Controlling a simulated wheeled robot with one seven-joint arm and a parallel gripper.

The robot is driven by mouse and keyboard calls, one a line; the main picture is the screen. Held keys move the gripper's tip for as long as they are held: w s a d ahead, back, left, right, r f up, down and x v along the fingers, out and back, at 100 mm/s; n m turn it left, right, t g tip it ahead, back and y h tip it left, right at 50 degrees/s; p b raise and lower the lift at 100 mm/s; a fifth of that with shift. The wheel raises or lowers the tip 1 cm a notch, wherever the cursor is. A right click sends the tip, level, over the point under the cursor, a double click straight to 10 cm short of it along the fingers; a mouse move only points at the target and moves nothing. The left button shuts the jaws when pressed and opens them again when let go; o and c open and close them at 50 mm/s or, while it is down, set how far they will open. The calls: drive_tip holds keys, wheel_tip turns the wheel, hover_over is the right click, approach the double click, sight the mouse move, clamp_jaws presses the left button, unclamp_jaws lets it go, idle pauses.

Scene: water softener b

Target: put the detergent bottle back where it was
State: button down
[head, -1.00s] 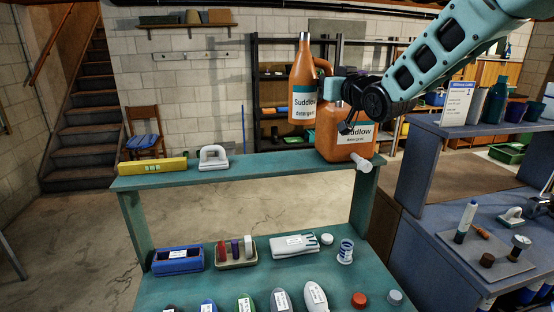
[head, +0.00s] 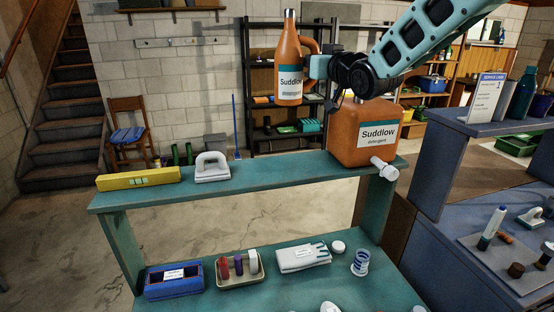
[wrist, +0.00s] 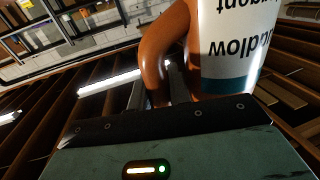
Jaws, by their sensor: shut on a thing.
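The orange detergent bottle (head: 289,60) with a white and teal Suddlow label is upright in the air in the head view. It hangs above the teal upper shelf (head: 262,174), apart from it. My gripper (head: 318,66) is shut on the bottle's handle, on its right side. In the wrist view the bottle's label (wrist: 234,45) and curved handle (wrist: 152,55) show upside down, close to my gripper; the fingertips are mostly hidden. A large orange Suddlow container (head: 362,140) with a white spout stands at the shelf's right end, below and right of the bottle.
On the upper shelf are a yellow level (head: 138,178) and a white-handled block (head: 212,168). Between that block and the large container the shelf is clear. A blue box (head: 174,281), a small tray (head: 239,270) and gloves (head: 303,257) lie on the lower surface.

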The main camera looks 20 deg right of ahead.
drive_tip(key=f+p, duration=0.2)
drive_tip(key=f, duration=0.4)
drive_tip(key=f+p, duration=0.2)
drive_tip(key=f, duration=0.4)
drive_tip(key=f+p, duration=0.3)
drive_tip(key=f, duration=0.3)
drive_tip(key=shift+w, duration=0.3)
drive_tip(key=shift+f, duration=0.1)
drive_tip(key=c, duration=1.3)
unclamp_jaws()
